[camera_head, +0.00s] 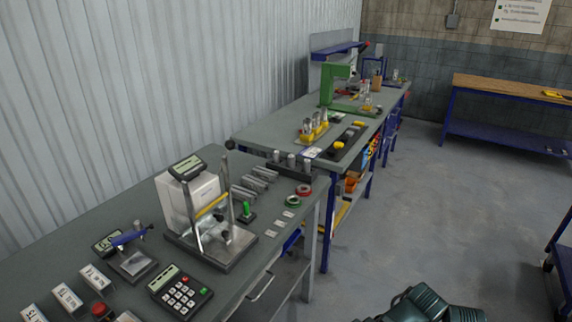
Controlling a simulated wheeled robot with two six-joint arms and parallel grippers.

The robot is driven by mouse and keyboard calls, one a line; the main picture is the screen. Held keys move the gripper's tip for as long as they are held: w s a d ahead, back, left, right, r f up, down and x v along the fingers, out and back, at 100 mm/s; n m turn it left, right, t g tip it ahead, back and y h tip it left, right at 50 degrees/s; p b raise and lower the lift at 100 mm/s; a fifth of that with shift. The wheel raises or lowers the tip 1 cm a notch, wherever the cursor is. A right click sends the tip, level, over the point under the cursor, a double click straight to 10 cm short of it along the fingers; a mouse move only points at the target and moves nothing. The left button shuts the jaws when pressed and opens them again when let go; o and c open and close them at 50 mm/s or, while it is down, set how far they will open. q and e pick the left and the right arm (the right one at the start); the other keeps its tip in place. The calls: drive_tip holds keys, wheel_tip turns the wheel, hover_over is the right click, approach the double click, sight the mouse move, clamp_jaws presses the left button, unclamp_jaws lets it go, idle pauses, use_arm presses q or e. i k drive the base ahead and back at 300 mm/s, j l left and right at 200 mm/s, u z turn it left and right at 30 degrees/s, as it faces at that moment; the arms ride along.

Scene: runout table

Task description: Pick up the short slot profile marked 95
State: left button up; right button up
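Several short grey slot profiles (262,176) lie side by side on the near grey table (85,222), behind and to the right of a measuring stand (238,250). They are small in the picture and no marking on them can be read, so I cannot tell which one bears 95. Neither of my grippers shows in the head view.
The stand with its white block (190,205) rises left of the profiles. A green stamp-like piece (246,212), a red ring (303,190) and a green ring (292,202) lie near them. A keypad device (180,290) is in front. Open floor (430,200) lies right.

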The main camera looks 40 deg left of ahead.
sight(266, 174)
drive_tip(key=i, duration=3.3)
drive_tip(key=i+u, duration=0.1)
drive_tip(key=u, duration=2.9)
